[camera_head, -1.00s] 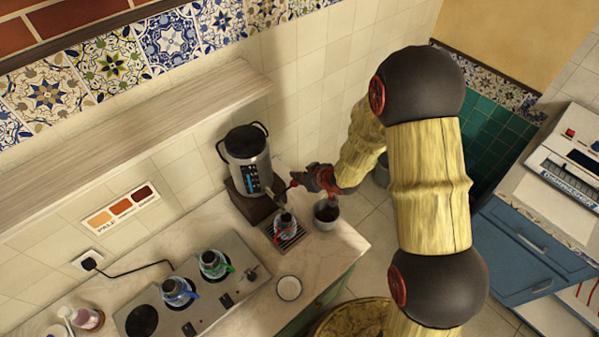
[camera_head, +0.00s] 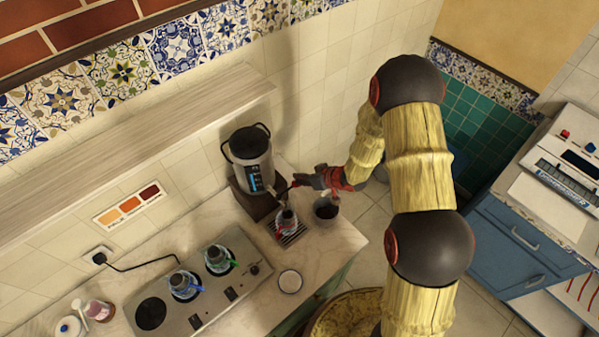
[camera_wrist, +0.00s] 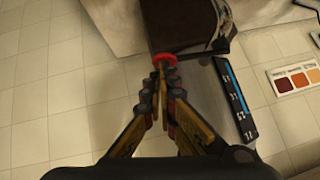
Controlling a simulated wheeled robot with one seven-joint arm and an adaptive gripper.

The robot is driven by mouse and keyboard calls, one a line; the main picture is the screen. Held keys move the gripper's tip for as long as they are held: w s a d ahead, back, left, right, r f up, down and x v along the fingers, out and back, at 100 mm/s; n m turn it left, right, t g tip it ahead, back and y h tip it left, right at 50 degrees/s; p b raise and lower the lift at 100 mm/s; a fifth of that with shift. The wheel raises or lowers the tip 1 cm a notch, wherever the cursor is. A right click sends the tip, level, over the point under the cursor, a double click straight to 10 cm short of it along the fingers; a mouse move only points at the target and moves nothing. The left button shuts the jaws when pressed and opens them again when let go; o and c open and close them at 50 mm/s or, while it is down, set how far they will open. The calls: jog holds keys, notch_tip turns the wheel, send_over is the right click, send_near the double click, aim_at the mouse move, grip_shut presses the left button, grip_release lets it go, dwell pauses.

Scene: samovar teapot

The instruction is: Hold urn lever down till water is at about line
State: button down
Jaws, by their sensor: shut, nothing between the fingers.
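The urn (camera_head: 250,165) is a steel cylinder with a black lid rim and a blue-marked gauge, standing on a dark base at the wall. The gauge (camera_wrist: 235,100) also shows in the wrist view. The lever's red knob (camera_wrist: 165,60) is just beyond my fingertips. My gripper (camera_wrist: 161,78) is shut with nothing between its fingers, at or very close to the knob; I cannot tell if they touch. In the head view my gripper (camera_head: 300,181) is right of the urn. A small teapot with red trim (camera_head: 286,219) stands on the drip grate below the tap. Its water level cannot be made out.
A white saucer (camera_head: 290,281) lies in front. Blue (camera_head: 183,284) and green (camera_head: 218,258) teapots stand on the stove (camera_head: 200,290) at left. A shelf (camera_head: 130,130) runs along the wall above.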

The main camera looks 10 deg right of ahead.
jog(key=shift+d+f+b, duration=0.15)
jog(key=shift+f+b, duration=0.3)
jog(key=shift+f, duration=0.45)
dwell(7.1)
